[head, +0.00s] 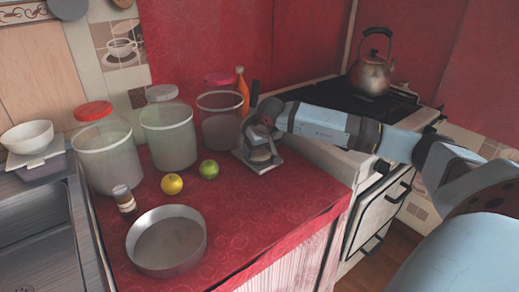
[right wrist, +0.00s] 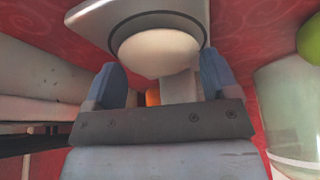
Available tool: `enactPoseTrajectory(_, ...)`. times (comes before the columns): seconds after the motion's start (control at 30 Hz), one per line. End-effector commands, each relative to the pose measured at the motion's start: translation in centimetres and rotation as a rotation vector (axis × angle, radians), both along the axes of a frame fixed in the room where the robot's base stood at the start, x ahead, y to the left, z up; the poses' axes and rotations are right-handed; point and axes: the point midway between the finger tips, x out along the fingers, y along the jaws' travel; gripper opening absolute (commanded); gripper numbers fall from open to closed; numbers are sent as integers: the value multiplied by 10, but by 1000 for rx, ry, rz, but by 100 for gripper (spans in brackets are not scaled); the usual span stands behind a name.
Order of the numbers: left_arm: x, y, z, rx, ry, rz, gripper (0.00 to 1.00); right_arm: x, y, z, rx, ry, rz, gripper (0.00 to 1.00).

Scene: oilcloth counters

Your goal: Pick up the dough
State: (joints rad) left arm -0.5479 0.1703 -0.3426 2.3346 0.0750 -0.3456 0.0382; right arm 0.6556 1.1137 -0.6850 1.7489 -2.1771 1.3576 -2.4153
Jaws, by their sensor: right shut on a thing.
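The dough is a pale, rounded lump. In the right wrist view the dough (right wrist: 158,52) lies between the blue fingers of my right gripper (right wrist: 160,68). Behind it is a round, dark-rimmed plate on a light kitchen scale (right wrist: 90,18). In the head view my right gripper (head: 262,128) reaches down over the scale (head: 243,156), and the dough (head: 261,154) shows just below the fingers. The right gripper is shut on the dough. I cannot tell whether the dough still touches the scale. My left gripper is in neither view.
Jars (head: 168,132) and an orange bottle (head: 242,88) stand behind and left of the scale. A green apple (head: 209,169), a yellow fruit (head: 172,184), a small shaker (head: 123,197) and a metal pan (head: 167,242) are on the red counter. A stove with a kettle (head: 372,72) is right.

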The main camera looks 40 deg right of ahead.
Motion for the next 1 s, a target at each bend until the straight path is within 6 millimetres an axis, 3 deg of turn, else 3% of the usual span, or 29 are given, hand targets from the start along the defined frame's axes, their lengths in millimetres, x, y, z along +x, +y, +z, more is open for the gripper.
enactPoseTrajectory(0.07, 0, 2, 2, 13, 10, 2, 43, 1, -1, 8, 0, -3, -1, 49)
enactPoseTrajectory(0.17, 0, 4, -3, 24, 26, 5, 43, -13, 2, 5, -3, 0, 1, 49)
enactPoseTrajectory(0.8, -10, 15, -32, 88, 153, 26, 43, -138, 35, 5, -3, 3, 2, 49)
enactPoseTrajectory(1.0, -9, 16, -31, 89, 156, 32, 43, -164, 43, 5, -2, 0, 1, 49)
